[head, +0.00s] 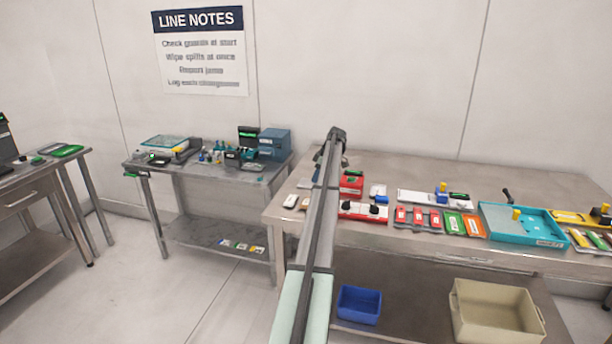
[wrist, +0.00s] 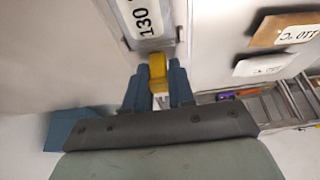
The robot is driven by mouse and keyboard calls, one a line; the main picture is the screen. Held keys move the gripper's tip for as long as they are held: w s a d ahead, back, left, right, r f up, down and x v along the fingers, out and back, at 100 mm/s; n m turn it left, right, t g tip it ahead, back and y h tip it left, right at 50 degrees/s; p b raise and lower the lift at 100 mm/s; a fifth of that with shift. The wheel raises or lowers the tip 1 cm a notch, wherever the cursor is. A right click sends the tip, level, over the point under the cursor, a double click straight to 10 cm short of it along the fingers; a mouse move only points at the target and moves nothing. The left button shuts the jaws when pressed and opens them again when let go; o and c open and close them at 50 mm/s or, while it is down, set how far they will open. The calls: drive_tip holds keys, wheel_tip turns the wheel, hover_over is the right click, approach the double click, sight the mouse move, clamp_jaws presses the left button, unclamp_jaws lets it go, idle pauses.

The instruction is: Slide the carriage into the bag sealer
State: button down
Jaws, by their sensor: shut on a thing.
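In the wrist view my gripper (wrist: 159,72) has its blue fingers closed on both sides of a yellow knob (wrist: 157,62). The knob sits right against the end of a grey-edged piece (wrist: 155,42) with a white label reading 130. I cannot tell whether this piece is the carriage or how far it is inserted. In the head view my arm hides the gripper and the knob. A red unit with a green label (head: 351,184) stands just right of my arm on the right-hand table. I cannot tell which thing is the bag sealer.
The right-hand table also holds a turquoise tray (head: 545,238). A blue bin (head: 359,304) and a beige bin (head: 496,318) sit below.

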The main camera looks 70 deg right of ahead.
drive_tip(key=shift+s, duration=0.8)
drive_tip(key=c, duration=1)
unclamp_jaws()
drive_tip(key=shift+c, duration=0.2)
drive_tip(key=v, duration=1.4)
drive_tip(key=shift+f, duration=0.15)
